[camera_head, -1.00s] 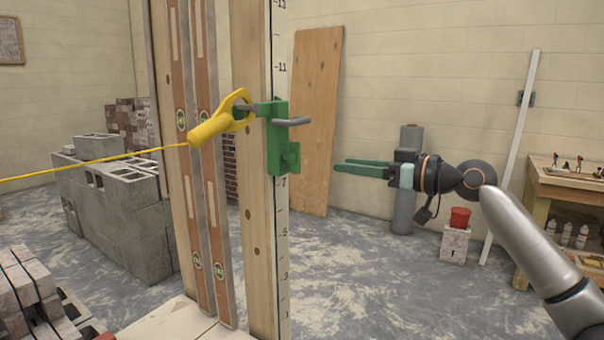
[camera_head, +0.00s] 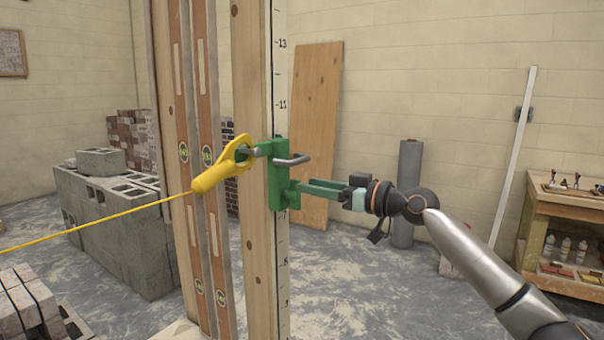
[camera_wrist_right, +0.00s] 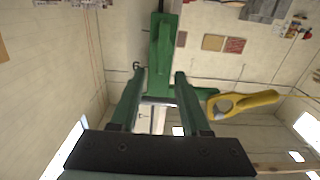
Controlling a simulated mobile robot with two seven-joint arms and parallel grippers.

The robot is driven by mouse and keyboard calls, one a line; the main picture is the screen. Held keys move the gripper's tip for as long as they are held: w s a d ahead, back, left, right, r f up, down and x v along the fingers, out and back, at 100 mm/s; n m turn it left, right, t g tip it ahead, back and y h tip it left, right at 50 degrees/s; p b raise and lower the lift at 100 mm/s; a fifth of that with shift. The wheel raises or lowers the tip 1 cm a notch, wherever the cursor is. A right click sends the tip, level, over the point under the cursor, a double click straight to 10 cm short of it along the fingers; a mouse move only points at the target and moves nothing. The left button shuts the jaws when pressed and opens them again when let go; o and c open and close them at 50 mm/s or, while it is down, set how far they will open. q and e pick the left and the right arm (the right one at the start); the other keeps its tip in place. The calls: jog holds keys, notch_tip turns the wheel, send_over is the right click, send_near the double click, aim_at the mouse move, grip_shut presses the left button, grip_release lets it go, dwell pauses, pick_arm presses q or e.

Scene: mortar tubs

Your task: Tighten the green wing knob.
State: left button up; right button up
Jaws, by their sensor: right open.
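The green wing knob (camera_head: 292,194) sits on the lower right side of a green clamp (camera_head: 279,160), which is fixed to an upright timber post (camera_head: 255,225). In the right wrist view the knob (camera_wrist_right: 162,42) shows as a narrow upright green shape ahead of the fingers. My right gripper (camera_head: 303,189) is open, its green fingers pointing left with the tips at the knob. In the right wrist view the fingertips (camera_wrist_right: 159,73) stand apart, left and right of the clamp's green; contact is unclear. My left gripper is out of view.
A grey rod (camera_head: 292,160) sticks out of the clamp above my fingers. A yellow line holder (camera_head: 222,170) hangs on the clamp's left with a taut yellow line (camera_head: 95,222). Concrete blocks (camera_head: 125,240) stand at left, a wooden bench (camera_head: 565,205) at right.

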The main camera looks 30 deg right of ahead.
aim_at(293, 194)
jog(key=shift+p+x, duration=0.45)
jog(key=shift+x, duration=1.2)
jog(key=shift+c, duration=0.3)
grip_shut()
